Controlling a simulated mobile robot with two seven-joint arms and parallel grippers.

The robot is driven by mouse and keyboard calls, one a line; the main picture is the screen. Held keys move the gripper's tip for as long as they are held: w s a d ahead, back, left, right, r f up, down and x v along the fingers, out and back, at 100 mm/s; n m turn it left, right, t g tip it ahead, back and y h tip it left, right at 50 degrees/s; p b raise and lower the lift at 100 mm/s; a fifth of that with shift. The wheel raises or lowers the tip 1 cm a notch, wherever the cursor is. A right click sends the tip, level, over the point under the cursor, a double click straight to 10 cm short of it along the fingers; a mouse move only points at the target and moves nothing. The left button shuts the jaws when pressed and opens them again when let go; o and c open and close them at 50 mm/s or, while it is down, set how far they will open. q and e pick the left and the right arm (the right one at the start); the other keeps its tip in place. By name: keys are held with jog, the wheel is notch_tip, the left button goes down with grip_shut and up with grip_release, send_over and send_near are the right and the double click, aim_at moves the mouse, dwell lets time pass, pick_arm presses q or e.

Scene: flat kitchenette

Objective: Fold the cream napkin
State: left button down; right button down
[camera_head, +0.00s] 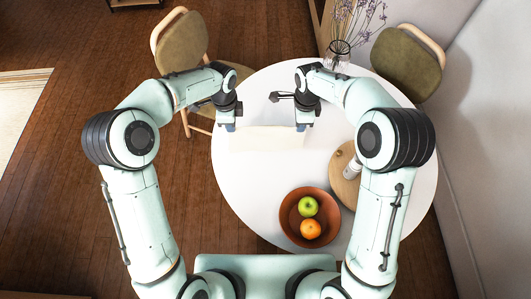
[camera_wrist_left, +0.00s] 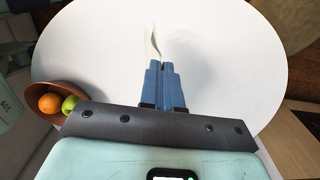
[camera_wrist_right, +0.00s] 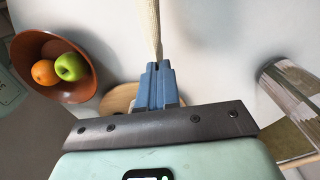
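The cream napkin (camera_head: 267,138) spans between my two grippers over the white round table, pale against the white top. My left gripper (camera_head: 229,128) is shut on its left side; in the left wrist view the napkin (camera_wrist_left: 153,42) shows edge-on beyond the closed blue fingers (camera_wrist_left: 160,66). My right gripper (camera_head: 302,127) is shut on its right side; in the right wrist view the napkin (camera_wrist_right: 151,25) stretches away from the closed fingertips (camera_wrist_right: 156,66). I cannot tell whether its lower edge touches the table.
A brown bowl (camera_head: 289,228) with a green apple (camera_head: 308,207) and an orange (camera_head: 310,229) stands at the near side of the white table (camera_head: 240,185). A round wooden board (camera_head: 341,187) is at right. A vase (camera_head: 338,48) stands at the back. The left front of the table is clear.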

pick_arm(q)
jog(key=shift+s, duration=0.2)
pick_arm(e)
jog(key=shift+s, duration=0.2)
pick_arm(q)
jog(key=shift+w, duration=0.15)
pick_arm(e)
jog(key=shift+w, duration=0.15)
